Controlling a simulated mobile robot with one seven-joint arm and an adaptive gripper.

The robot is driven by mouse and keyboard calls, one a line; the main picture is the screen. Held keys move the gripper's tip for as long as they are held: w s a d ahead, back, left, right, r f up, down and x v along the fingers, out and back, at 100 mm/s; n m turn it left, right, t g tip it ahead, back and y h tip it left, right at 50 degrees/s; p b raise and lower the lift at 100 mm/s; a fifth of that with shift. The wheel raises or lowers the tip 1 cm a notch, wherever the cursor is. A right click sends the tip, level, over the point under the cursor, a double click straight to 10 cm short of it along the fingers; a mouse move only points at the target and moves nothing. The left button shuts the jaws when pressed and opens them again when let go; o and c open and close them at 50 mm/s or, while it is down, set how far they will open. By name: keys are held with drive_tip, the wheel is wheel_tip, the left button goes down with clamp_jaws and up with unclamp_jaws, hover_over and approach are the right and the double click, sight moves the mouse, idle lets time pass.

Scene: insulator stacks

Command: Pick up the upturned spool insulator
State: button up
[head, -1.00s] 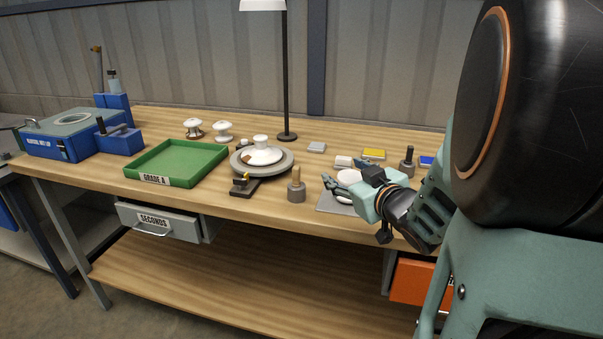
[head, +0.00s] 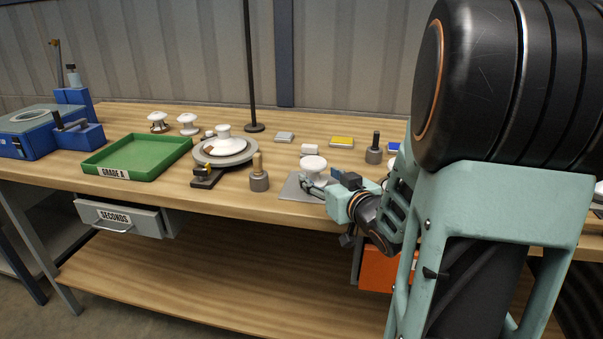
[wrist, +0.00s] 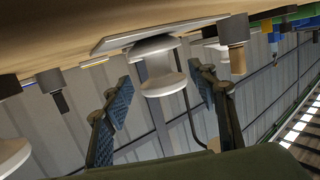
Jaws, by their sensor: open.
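A white spool insulator (head: 313,164) stands on a grey mat (head: 292,188) towards the front of the bench. In the wrist view, which is upside down, the spool (wrist: 164,82) shows two flanges and a narrower waist, with one end at the mat (wrist: 112,40). My gripper (head: 322,181) is low at the spool's near right side in the head view. In the wrist view my gripper (wrist: 161,80) is open, its two dark padded fingers on either side of the spool with visible gaps. I cannot tell how far the fingertips reach past it.
A grey post with a wooden peg (head: 259,174) stands left of the mat. Further left are a turntable (head: 202,157) bearing white ware and a green tray (head: 112,160). Two white insulators (head: 187,122) stand behind the tray.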

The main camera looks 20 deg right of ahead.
sight(316, 173)
drive_tip(key=w, duration=0.2)
drive_tip(key=w+f+b, duration=0.1)
drive_tip(key=w, duration=0.2)
drive_tip(key=shift+w, duration=0.1)
clamp_jaws()
drive_tip(key=shift+r, duration=0.15)
